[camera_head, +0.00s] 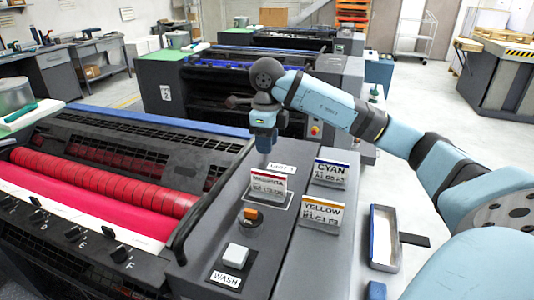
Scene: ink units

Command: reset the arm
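My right arm (325,105) is light blue and grey. It comes in from the right, bends at the elbow and reaches left over the console of the press. My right gripper (264,146) hangs down at its end, above the far part of the console, behind the magenta card. Its fingertips are small and dark here, and I cannot tell whether they are open or shut. I see nothing clearly held. My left gripper is not in view.
A magenta card (268,186), a cyan card (330,172) and a yellow card (322,215) stand on the grey console (265,235). Nearby are a white wash button (235,256) and an open tray (384,240). The press's red rollers (110,185) lie left.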

